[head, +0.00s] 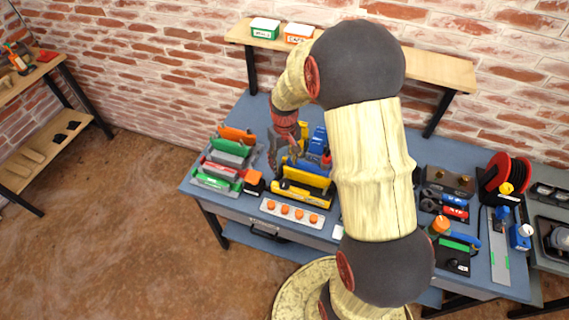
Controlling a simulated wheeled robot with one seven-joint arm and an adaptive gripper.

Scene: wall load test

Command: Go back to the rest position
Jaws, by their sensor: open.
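My gripper (285,155) shows beyond my raised arm, low over the back left part of the blue-grey workbench (240,203). It points down among the coloured holders, close to a yellow holder (303,183) and a blue item (318,140). It is open; its fingertips are small and partly lost against the items behind. I cannot tell whether it touches any of them. My arm arches across the middle of the view and hides part of the bench.
Green, red and orange holders (228,150) stand at the bench's left. A strip with orange knobs (292,213) lies in front. A wooden shelf (435,68) with two small boxes hangs above. A red cable reel (508,175) stands right. Brown floor at left is clear.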

